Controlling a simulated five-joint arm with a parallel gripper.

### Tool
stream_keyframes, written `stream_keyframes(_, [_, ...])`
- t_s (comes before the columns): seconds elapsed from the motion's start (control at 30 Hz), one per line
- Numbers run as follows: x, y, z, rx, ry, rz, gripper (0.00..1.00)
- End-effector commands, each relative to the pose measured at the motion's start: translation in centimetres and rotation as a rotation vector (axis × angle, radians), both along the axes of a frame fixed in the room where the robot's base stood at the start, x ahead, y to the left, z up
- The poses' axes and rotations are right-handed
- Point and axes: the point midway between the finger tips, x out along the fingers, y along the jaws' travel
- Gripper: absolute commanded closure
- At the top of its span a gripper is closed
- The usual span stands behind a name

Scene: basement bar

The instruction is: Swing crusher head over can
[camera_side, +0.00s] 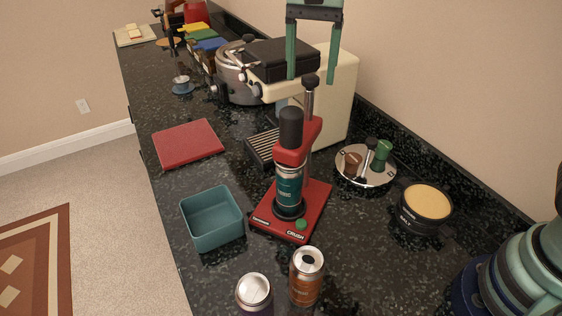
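A red can crusher (300,222) stands on the counter, with a red base and a dark upright post topped by a knob (312,82). Its red crusher head (292,157) reaches out from the post and carries a black cylinder (291,128). A teal can (289,188) stands upright on the round black seat, and the head appears directly above it; the can's top is hidden by the head. My gripper (311,76) points down from the top edge, its teal fingers wide apart and empty. In the picture the fingertips flank the post's knob; whether they are at its depth is unclear.
A brown can (307,278) and a dark can (255,296) stand in front. A teal bin (212,219) and red board (188,143) lie left. A cream coffee machine (335,95) stands behind; a round tray (364,177) and tamper-like round container (426,207) are right.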

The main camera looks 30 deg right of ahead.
Motion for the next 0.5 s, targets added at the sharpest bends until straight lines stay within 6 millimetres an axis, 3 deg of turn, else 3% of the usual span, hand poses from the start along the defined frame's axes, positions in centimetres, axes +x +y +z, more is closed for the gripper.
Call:
stream_keyframes(0.33, [0.0, 0.0, 0.1, -0.002, 0.004, 0.002, 0.31])
stream_keyframes(0.5, [0.0, 0.0, 2.1, -0.001, 0.001, 0.002, 0.31])
